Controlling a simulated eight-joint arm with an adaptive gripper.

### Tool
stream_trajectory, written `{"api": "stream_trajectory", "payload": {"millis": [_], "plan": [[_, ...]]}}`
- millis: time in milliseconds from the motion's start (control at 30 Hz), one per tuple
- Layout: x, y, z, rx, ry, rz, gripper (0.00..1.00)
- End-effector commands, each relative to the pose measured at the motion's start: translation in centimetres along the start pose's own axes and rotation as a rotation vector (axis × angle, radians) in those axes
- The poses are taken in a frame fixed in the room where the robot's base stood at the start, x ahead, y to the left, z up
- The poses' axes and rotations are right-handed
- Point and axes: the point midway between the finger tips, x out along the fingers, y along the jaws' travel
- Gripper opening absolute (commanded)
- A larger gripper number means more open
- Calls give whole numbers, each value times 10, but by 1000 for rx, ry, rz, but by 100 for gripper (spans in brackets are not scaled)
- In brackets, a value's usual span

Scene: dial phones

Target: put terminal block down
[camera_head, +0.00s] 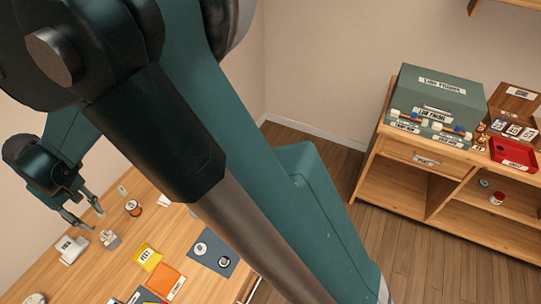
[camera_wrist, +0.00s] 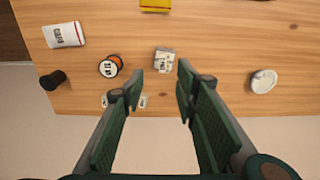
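A small pale grey block with a label, which looks like the terminal block (camera_wrist: 164,60), stands on the wooden table. In the head view it (camera_head: 110,240) is on the table below and to the right of my gripper (camera_head: 84,214). In the wrist view my gripper (camera_wrist: 160,80) is open, with nothing between its fingers. The block shows just beyond the fingertips, roughly in line with the gap, and appears apart from them. The label is too small to read.
On the table (camera_wrist: 215,35) are an orange-and-black spool (camera_wrist: 110,66), a white labelled container (camera_wrist: 65,34), a black cylinder (camera_wrist: 53,80), a white round item (camera_wrist: 263,81) and a yellow bin (camera_head: 147,257). An orange bin (camera_head: 166,282) and dark mat (camera_head: 214,250) lie further right.

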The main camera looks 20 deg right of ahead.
Motion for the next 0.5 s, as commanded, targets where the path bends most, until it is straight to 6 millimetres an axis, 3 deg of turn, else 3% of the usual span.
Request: {"api": "stream_trajectory", "payload": {"millis": [267, 500], "plan": [[-37, 52, 21, 57, 42, -1, 30], [-78, 109, 54, 125, 96, 1, 30]]}}
